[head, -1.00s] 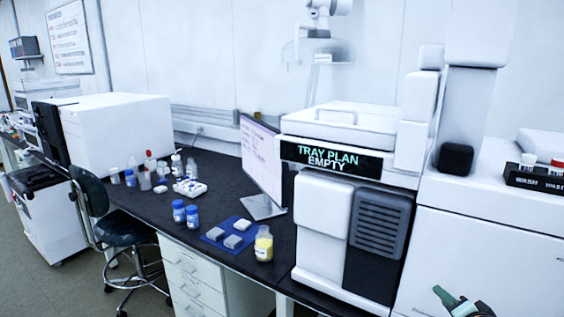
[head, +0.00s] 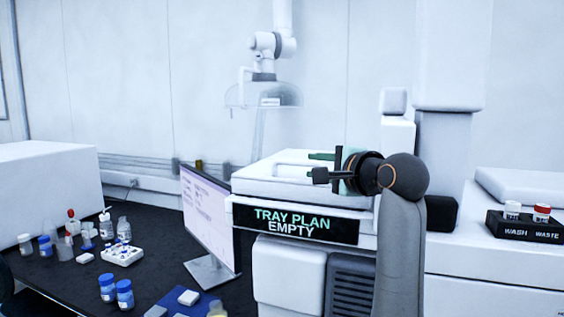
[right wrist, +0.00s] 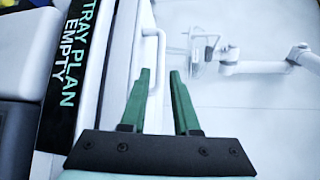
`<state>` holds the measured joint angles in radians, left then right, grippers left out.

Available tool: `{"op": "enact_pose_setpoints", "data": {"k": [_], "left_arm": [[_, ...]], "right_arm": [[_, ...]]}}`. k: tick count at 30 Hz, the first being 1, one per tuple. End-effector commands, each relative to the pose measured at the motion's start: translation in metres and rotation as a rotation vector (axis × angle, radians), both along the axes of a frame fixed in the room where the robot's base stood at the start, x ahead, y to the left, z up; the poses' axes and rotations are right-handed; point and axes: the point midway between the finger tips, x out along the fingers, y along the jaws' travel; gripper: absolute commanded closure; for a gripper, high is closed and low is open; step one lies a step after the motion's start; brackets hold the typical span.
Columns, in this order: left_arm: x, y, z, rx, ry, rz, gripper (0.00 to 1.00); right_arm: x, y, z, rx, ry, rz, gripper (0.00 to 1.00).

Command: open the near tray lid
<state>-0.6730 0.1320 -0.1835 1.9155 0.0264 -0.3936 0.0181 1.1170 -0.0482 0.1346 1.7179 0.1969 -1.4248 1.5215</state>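The white tray lid (head: 255,188) lies closed on top of the instrument whose black panel (head: 296,224) reads "TRAY PLAN EMPTY". A raised white bar handle (head: 290,170) is on the lid; it also shows in the right wrist view (right wrist: 161,50). My right gripper (head: 314,165) reaches over the lid from the right, its fingers pointing left at the handle. In the right wrist view its green fingers (right wrist: 160,72) are apart, with the handle just ahead of and partly between the tips. I cannot tell whether they touch it. My left gripper is not in view.
A monitor (head: 212,225) stands left of the instrument. Bottles (head: 124,293) and a white vial rack (head: 122,256) are on the dark bench. A black wash/waste holder (head: 528,228) sits at right. A clear hood (head: 262,95) hangs behind, with free space above the lid.

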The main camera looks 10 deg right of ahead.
Motion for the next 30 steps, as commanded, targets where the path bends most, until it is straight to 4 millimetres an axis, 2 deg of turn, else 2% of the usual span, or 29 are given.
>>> {"op": "enact_pose_setpoints", "data": {"k": [12, 18, 24, 30], "left_arm": [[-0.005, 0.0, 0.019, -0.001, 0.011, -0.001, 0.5], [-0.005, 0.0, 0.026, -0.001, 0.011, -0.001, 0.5], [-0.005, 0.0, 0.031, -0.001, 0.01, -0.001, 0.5], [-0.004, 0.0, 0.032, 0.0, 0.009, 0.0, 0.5]], "right_arm": [[0.068, 0.014, -0.008, -0.004, 0.003, 0.0, 0.7], [0.094, 0.019, -0.011, -0.005, 0.001, -0.001, 0.7], [0.109, 0.022, -0.014, -0.004, 0.0, -0.001, 0.7], [0.113, 0.022, -0.016, -0.004, -0.001, -0.001, 0.7]]}}
